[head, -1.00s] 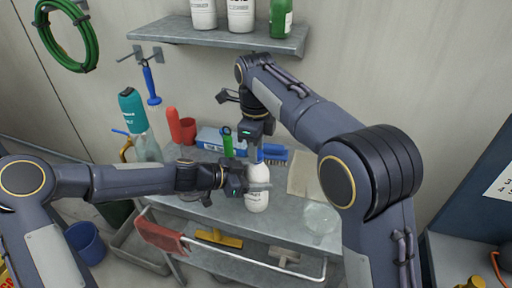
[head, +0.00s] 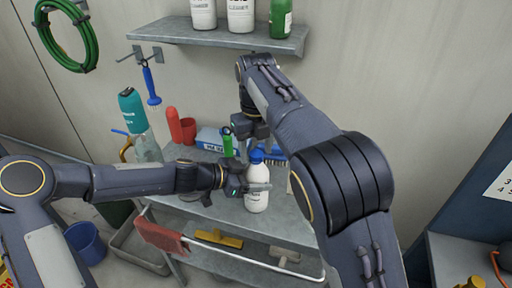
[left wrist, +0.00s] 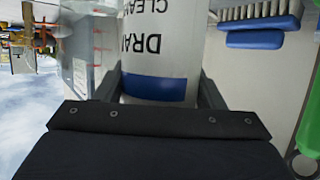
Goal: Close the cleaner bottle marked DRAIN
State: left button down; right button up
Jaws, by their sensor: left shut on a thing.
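The DRAIN cleaner bottle (head: 257,198) stands upright, white, at the front of the grey bench. A blue cap (head: 256,156) sits on its top; how tightly it is seated I cannot tell. My left gripper (head: 254,188) is shut around the bottle's body from the left. In the left wrist view the bottle (left wrist: 160,50) is between the fingers, with its DRAIN label upside down and a blue band near the gripper. My right gripper (head: 254,142) is just above and behind the cap, with its fingers apart and nothing visible between them. Its fingertips are partly hidden.
A green bottle (head: 228,144) and a blue brush (head: 276,154) are close behind the bottle. A teal-topped spray bottle (head: 146,146) and a red cup (head: 188,131) stand to the left. A shelf (head: 222,36) with bottles hangs above. A rail with a red cloth (head: 160,236) runs along the front.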

jog(key=shift+r, duration=2.25)
jog(key=shift+c, duration=0.3)
